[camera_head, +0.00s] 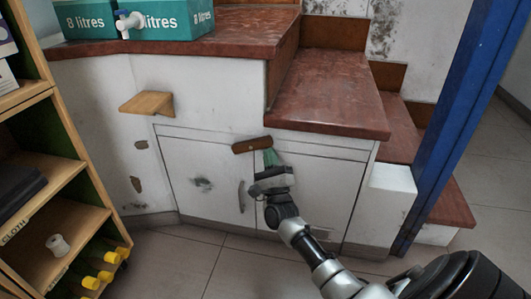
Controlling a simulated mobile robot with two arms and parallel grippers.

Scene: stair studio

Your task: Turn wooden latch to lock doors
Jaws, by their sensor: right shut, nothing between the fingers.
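The wooden latch (252,145) is a small brown bar at the top edge of the white cabinet doors, where the left door (205,176) and the right door (318,190) meet. It lies close to horizontal, with its right end tilted slightly up. Both doors look closed, and a grey curved handle (241,196) shows on the left one. My right gripper (270,157) is shut and empty. Its greenish fingertips are at the latch's right end, just below it; I cannot tell whether they touch. My left gripper is not in view.
Reddish stairs (328,90) rise above and right of the doors. A small wooden shelf (148,103) juts out at the upper left. A wooden rack (80,225) stands at the left, a blue post (440,140) at the right. Tiled floor (215,255) lies in front.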

